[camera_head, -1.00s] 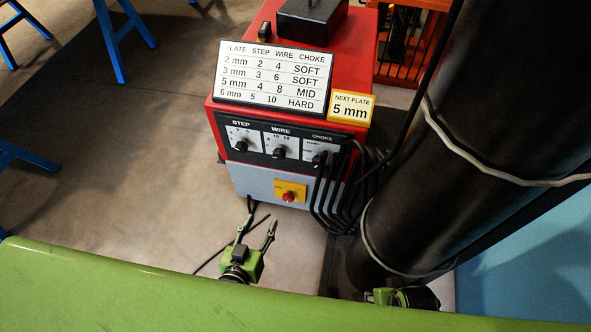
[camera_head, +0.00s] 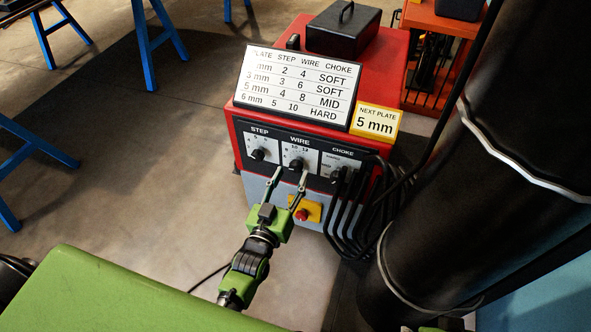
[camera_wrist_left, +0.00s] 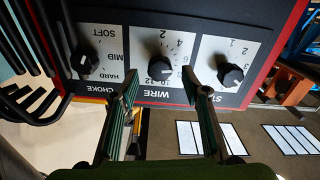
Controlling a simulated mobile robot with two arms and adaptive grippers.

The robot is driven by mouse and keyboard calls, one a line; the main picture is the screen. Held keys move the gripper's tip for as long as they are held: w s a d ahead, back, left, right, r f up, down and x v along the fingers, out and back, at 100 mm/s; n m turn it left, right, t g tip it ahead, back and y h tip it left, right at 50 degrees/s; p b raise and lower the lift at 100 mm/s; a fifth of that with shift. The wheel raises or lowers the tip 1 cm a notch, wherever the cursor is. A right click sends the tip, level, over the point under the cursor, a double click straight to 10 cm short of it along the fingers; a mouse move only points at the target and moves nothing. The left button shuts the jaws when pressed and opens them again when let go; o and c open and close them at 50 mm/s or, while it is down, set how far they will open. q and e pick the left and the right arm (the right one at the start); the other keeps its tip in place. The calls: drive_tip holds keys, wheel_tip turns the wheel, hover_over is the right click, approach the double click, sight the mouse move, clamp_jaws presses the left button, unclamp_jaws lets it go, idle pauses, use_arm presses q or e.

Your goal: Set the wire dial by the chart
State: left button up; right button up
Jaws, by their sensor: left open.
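The wire dial (camera_head: 296,164) is a black knob on a white scale, in the middle of the machine's black front panel, between the step dial (camera_head: 258,155) and the choke dial (camera_head: 337,173). The chart (camera_head: 299,86) above lists step 4, wire 8, choke MID for 5 mm. The yellow card (camera_head: 376,121) reads "NEXT PLATE 5 mm". My left gripper (camera_head: 290,178) is open and empty, its tips just below the wire dial. In the left wrist view, upside down, the wire dial (camera_wrist_left: 153,47) lies beyond the spread fingers (camera_wrist_left: 160,82); its exact setting is unclear. No right gripper shows.
A red button (camera_head: 302,215) on a yellow plate sits below the panel, close to my left gripper. Black cables (camera_head: 358,190) hang from the panel's right side. A black box (camera_head: 343,29) stands on top. Blue trestles (camera_head: 150,40) stand on floor at left.

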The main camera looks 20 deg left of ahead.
sight(295, 170)
use_arm(q)
drive_tip(key=shift+w+b, duration=0.3)
drive_tip(key=shift+w, duration=1.75)
use_arm(e)
drive_tip(key=shift+s+f, duration=0.1)
drive_tip(key=shift+f, duration=0.2)
use_arm(q)
drive_tip(key=c, duration=1.1)
